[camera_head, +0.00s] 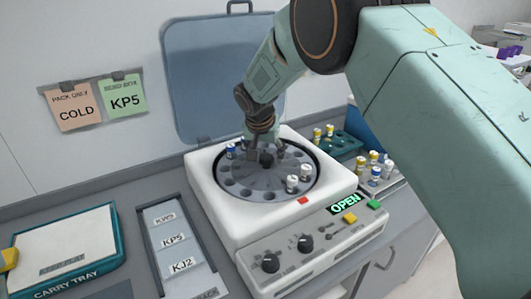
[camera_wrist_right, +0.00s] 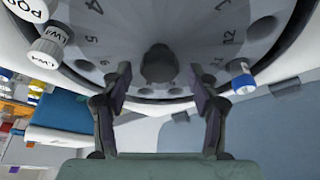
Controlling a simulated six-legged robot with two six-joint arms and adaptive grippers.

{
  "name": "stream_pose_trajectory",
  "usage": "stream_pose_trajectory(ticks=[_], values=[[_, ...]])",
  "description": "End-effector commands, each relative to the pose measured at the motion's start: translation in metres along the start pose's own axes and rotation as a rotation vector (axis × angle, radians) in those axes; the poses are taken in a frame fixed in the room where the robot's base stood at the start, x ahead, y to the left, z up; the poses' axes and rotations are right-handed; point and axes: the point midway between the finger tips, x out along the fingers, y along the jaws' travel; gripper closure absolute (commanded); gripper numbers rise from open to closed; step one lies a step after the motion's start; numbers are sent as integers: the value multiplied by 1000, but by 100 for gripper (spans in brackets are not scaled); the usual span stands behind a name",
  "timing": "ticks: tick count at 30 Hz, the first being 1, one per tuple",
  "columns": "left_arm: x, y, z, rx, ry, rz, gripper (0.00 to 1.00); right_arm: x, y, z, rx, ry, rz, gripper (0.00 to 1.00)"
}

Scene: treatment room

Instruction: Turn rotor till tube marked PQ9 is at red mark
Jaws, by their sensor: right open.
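The rotor (camera_head: 240,172) sits in the open white centrifuge (camera_head: 213,201), with a red mark (camera_head: 303,200) on the front rim. Two white-capped tubes stand at its front right. The front one (camera_head: 292,183) is closest to the red mark; in the right wrist view its cut-off label (camera_wrist_right: 28,9) seems to start PQ. The tube beside it (camera_head: 306,171) reads LW4 (camera_wrist_right: 48,45). A blue-capped tube (camera_head: 231,150) stands on the left. My right gripper (camera_head: 265,152) is open, its fingers either side of the dark central hub (camera_wrist_right: 158,63); contact is unclear. My left gripper is out of view.
The raised lid (camera_head: 205,80) stands behind. The lit OPEN display (camera_head: 345,202) and knobs are on the front. Racks of capped tubes (camera_head: 376,172) stand on the right. A carry tray (camera_head: 65,250) and label panel (camera_head: 175,240) lie on the left.

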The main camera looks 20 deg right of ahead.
Motion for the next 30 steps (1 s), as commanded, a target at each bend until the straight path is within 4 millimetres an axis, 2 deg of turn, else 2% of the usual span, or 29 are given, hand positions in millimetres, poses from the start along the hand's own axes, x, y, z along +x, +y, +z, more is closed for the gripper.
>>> stream_pose_trajectory(ticks=[5, 8, 21, 25, 30], values=[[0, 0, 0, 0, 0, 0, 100, -2, 0, 1, -1, -1, 1, 40], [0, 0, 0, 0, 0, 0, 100, -11, 0, 0, -1, 1, 0, 40], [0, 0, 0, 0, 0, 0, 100, -95, 0, 0, -1, 2, 0, 40], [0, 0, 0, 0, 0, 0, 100, -110, 0, 0, -1, 1, 0, 40], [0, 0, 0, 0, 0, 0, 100, -119, 0, 0, -1, -1, 1, 40]])
